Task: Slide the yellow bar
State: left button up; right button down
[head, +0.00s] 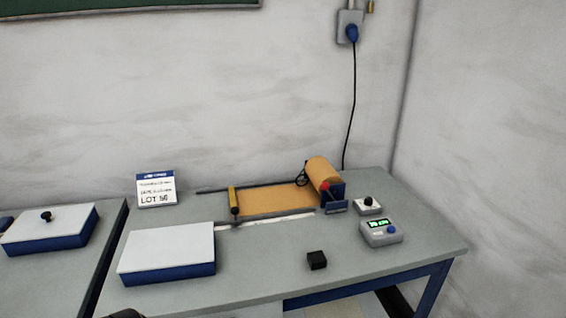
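The yellow bar (233,200) stands across the left end of a flat copper-coloured foil sheet (272,201) on the grey table. It has a dark part at its near end. The sheet lies in a dark frame and runs right to a copper-coloured foil roll (324,174) in a blue holder. Neither gripper can be made out in the head view. Dark shapes at the bottom edge are cut off and too little shows to tell what they are.
On the table (250,280) are a white-topped blue box (168,250), a small black block (317,260), a grey device with a green display (381,232), a knob box (367,205) and a LOT sign (156,190). Another table with a white-topped box (50,228) stands left.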

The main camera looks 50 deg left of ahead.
aim_at(235, 218)
jog(key=u, duration=1.8)
jog(key=j+u, duration=0.65)
